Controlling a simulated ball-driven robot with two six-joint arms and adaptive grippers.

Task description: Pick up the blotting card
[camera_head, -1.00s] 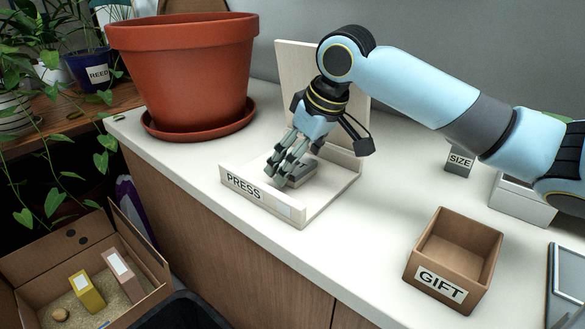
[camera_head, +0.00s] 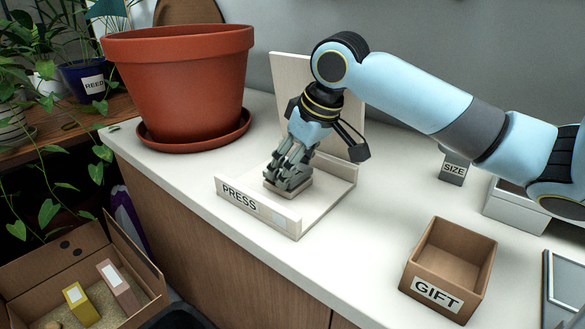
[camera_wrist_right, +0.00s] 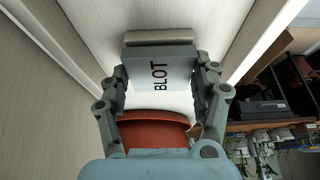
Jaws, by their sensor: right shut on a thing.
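The blotting card is a grey block lettered BLOT (camera_wrist_right: 158,72) in the right wrist view. My right gripper (camera_wrist_right: 160,88) has a finger on each side of it and is shut on it. In the head view my right gripper (camera_head: 288,177) points down into the pale PRESS tray (camera_head: 252,205), and its fingers hide most of the card. A beige block (camera_wrist_right: 160,37) sits just beyond the card in the wrist view. I cannot tell whether the card touches it. My left gripper is not in view.
A large terracotta pot (camera_head: 178,85) on a saucer stands left of the tray. An open GIFT box (camera_head: 448,270) is at the front right. A grey SIZE block (camera_head: 453,168) is behind it. A cardboard box (camera_head: 130,262) is below the counter at left. Counter between tray and GIFT box is clear.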

